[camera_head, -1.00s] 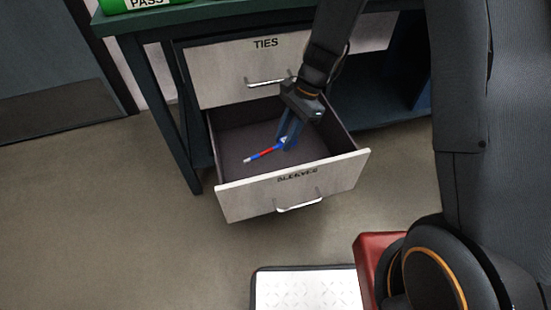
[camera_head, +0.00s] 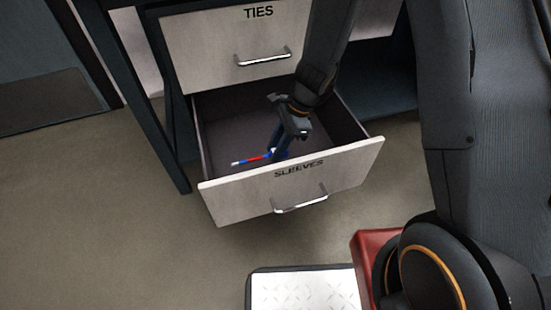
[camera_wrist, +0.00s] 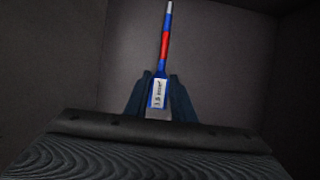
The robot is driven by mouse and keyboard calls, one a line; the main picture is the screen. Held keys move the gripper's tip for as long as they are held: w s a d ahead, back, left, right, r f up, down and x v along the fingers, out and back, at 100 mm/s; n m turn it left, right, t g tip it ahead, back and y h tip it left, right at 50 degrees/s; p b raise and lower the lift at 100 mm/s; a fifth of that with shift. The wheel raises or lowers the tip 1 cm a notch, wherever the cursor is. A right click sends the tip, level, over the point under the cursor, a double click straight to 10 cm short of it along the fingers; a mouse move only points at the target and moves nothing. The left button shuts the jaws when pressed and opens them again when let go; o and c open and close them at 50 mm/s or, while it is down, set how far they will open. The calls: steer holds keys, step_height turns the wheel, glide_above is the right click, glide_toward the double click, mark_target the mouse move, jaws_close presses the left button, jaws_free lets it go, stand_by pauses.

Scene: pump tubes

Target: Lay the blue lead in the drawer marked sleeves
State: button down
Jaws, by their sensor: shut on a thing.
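The drawer marked SLEEVES (camera_head: 240,191) is pulled open below the TIES drawer. My gripper (camera_head: 276,152) reaches down inside it, behind its front panel. My gripper is shut on the blue lead (camera_head: 253,159), which has a red band and a pale tip pointing left. In the wrist view the lead (camera_wrist: 165,50) sticks out ahead from between the fingers (camera_wrist: 160,100), with a white printed label on its near part. The drawer's grey interior lies around it. I cannot tell whether the lead touches the drawer floor.
The TIES drawer (camera_head: 210,50) is shut above. The open drawer's front panel and side walls stand close around my gripper. A white plate with a dark rim (camera_head: 305,290) and a red block (camera_head: 372,255) are at the bottom. Bare floor lies to the left.

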step_height(320, 180, down, 5)
steer(key=shift+r+b, duration=0.1)
steer(key=shift+b, duration=1.05)
steer(key=c, duration=1.5)
jaws_free()
